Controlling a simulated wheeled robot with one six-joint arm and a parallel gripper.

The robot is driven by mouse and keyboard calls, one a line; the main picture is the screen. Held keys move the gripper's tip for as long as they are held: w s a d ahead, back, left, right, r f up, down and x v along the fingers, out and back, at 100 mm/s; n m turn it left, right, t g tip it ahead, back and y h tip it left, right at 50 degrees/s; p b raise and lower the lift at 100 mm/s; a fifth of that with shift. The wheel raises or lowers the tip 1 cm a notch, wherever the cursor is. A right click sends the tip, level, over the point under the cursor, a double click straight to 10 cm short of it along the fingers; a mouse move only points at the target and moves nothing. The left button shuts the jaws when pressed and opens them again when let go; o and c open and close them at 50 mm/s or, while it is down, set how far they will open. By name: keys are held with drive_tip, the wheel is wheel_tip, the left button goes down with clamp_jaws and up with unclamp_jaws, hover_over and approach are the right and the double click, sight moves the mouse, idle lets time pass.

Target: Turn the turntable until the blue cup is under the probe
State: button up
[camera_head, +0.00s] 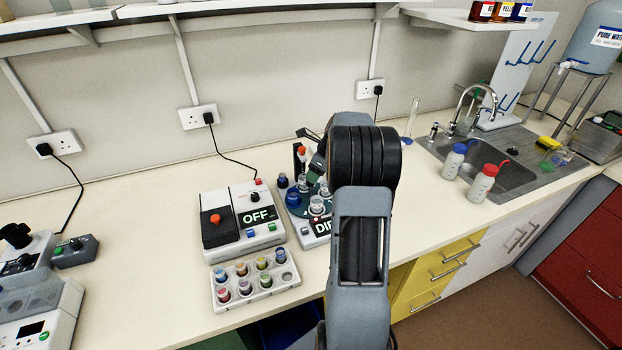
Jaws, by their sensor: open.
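The turntable (303,212) is a dark teal disc on a pale base, left of my arm and partly hidden by it. A blue cup (293,198) stands at its left side. Clear or pale cups (317,205) stand at its front and farther back. A dark upright with a red-orange top (300,153) rises behind the disc; I cannot tell whether it carries the probe. The probe tip cannot be made out, and the blue cup does not visibly have anything above it. My arm hides the right side of the turntable, and my gripper's fingers cannot be made out behind it.
A control box (242,217) reading OFF, with a red-orange knob, stands left of the turntable. A rack of coloured vials (255,279) is in front of it. A sign starting "DI" (321,227) is partly covered. Wash bottles (483,184) and a sink (500,165) are at right.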

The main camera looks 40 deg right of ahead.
sight(310, 191)
drive_tip(key=shift+x, duration=2.2)
clamp_jaws()
